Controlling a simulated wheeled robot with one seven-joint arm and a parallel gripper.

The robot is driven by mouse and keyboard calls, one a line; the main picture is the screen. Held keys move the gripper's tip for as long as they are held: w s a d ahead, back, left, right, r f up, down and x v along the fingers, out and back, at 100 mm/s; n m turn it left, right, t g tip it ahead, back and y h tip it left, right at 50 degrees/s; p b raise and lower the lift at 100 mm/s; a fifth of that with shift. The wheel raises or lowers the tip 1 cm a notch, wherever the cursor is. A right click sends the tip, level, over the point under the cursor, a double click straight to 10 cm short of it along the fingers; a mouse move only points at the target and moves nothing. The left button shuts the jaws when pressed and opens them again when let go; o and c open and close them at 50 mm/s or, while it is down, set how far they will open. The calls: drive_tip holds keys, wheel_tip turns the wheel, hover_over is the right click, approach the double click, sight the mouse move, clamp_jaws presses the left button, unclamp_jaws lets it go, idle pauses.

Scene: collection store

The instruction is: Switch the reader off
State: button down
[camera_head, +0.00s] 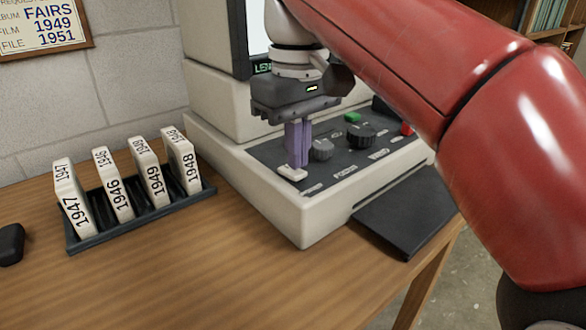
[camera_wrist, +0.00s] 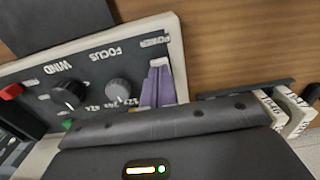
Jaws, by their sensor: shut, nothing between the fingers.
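The reader (camera_head: 290,216) is a cream machine on the wooden table, with a dark control panel and a screen partly hidden by my arm. A small white switch (camera_head: 292,173) sits at the panel's near left corner. In the wrist view the label POWER (camera_wrist: 153,42) is printed at that end of the panel. My gripper (camera_head: 296,163) is shut and empty, its purple fingers pointing down right at the switch. I cannot tell whether they touch it. In the wrist view the fingers (camera_wrist: 160,66) cover most of the switch. Green lettering (camera_head: 262,68) is lit below the screen.
A grey knob (camera_head: 322,150) marked FOCUS, a black WIND knob (camera_head: 361,136), a green button (camera_head: 353,117) and a red one (camera_head: 407,129) share the panel. A black rack (camera_head: 90,241) of numbered film boxes stands left. A dark flat plate (camera_head: 405,215) juts from the reader's right.

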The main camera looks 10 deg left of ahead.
sight(297, 173)
drive_tip(key=shift+f+b, duration=0.4)
drive_tip(key=shift+f, duration=0.2)
drive_tip(key=shift+r, duration=0.1)
wheel_tip(297, 173, up, 5)
drive_tip(key=p, duration=0.5)
drive_tip(key=shift+r, duration=0.9)
